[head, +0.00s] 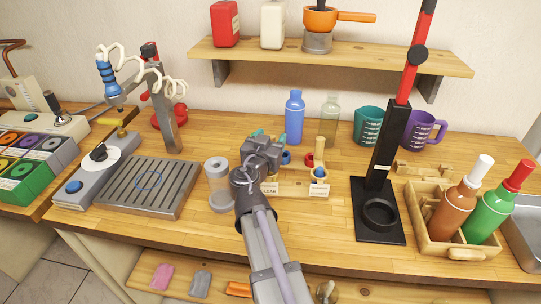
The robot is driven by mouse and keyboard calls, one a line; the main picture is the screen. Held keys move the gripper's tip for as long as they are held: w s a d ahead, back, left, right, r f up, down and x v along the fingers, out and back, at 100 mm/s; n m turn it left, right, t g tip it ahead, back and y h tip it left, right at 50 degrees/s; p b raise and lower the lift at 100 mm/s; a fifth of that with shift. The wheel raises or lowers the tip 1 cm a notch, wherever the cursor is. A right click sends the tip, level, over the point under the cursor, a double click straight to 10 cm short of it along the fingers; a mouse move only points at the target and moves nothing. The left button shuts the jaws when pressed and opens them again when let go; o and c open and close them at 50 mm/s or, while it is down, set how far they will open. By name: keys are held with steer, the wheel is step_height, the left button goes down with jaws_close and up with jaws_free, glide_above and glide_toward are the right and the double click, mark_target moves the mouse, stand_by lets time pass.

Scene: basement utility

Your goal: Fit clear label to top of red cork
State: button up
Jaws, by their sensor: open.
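My gripper (263,143) is over the worktop at the centre, at the left end of a small wooden stand, and covers part of it. It is open, with nothing visible in it. The wooden stand (292,186) carries two small white labels on its front. The left label (269,188) reads "CLEAR" and is partly beside my arm; the right label (319,191) is too small to read. A small red piece (310,160), perhaps the red cork, sits on the stand right of my gripper. Blue pieces (319,172) are near it. The pieces' exact shapes are unclear.
A blue bottle (294,118) and a clear greenish bottle (328,122) stand behind the stand. A black press (379,222) stands right, beside a wooden crate (425,243) with sauce bottles. The front middle worktop is clear.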

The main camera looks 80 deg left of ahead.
steer(key=shift+w+a, duration=0.1)
steer(key=shift+c, duration=0.4)
steer(key=c, duration=0.9)
steer(key=shift+r, duration=0.1)
step_height(320, 180, up, 10)
steer(key=p, duration=1)
steer(key=shift+r, duration=0.1)
steer(key=shift+f, duration=0.2)
